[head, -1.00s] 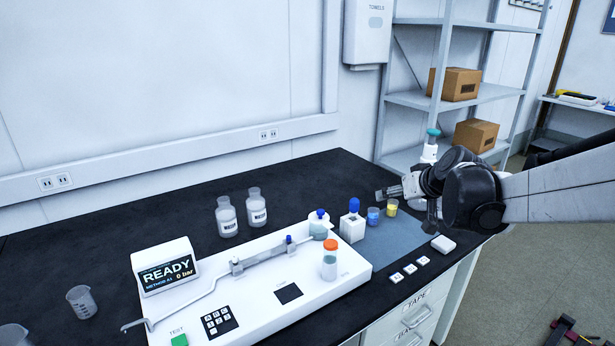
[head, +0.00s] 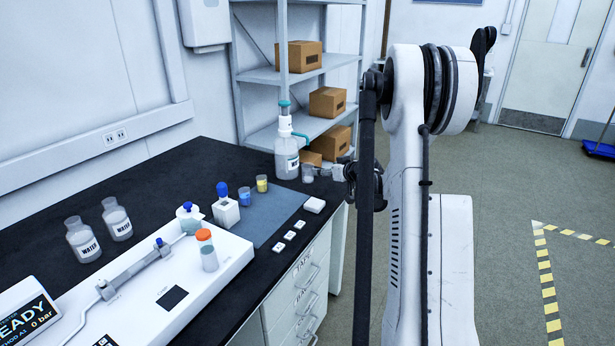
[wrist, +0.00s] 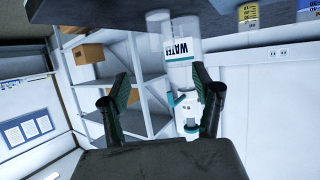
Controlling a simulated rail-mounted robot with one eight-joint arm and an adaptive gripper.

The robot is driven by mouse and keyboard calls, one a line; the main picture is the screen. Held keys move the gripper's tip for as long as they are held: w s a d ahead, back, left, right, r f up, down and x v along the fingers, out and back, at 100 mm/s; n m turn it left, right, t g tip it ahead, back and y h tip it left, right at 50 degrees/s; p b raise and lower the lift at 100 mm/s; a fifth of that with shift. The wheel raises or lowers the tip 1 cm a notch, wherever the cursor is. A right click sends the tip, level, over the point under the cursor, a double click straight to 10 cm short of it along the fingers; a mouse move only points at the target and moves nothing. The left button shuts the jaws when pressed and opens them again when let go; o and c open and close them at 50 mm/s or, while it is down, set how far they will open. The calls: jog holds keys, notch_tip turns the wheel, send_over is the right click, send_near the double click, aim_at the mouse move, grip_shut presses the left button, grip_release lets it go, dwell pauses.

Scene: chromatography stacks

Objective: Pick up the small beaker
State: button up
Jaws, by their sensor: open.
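A small clear beaker (head: 307,174) stands on the dark bench near its right end, beside the big water bottle. It also shows in the wrist view (wrist: 157,22), at the top, partly in front of the bottle. My gripper (head: 336,173) is just right of the beaker in the head view, level with it and partly hidden by my arm. In the wrist view my gripper (wrist: 163,84) has its two fingers wide apart with nothing between them; the upside-down bottle shows behind. The beaker lies beyond the fingertips.
The water bottle (head: 286,158) with a teal-topped pump stands close behind the beaker. A yellow-filled beaker (head: 262,184) and a blue-filled beaker (head: 245,197) stand to the left, near a blue-grey mat (head: 275,213). A shelf unit (head: 262,76) with boxes stands behind.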

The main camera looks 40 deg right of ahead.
aim_at(308, 173)
jog(key=x, duration=0.8)
jog(key=shift+w+f+b, duration=0.1)
jog(key=shift+f+b, duration=0.05)
jog(key=shift+b, duration=0.25)
jog(key=shift+a+b+x, duration=0.15)
jog(key=shift+b+x, duration=0.1)
jog(key=shift+x, duration=1.1)
jog(key=shift+a+b+x, duration=0.1)
jog(key=shift+b+x, duration=0.1)
jog(key=shift+x, duration=1.1)
jog(key=c, duration=1.4)
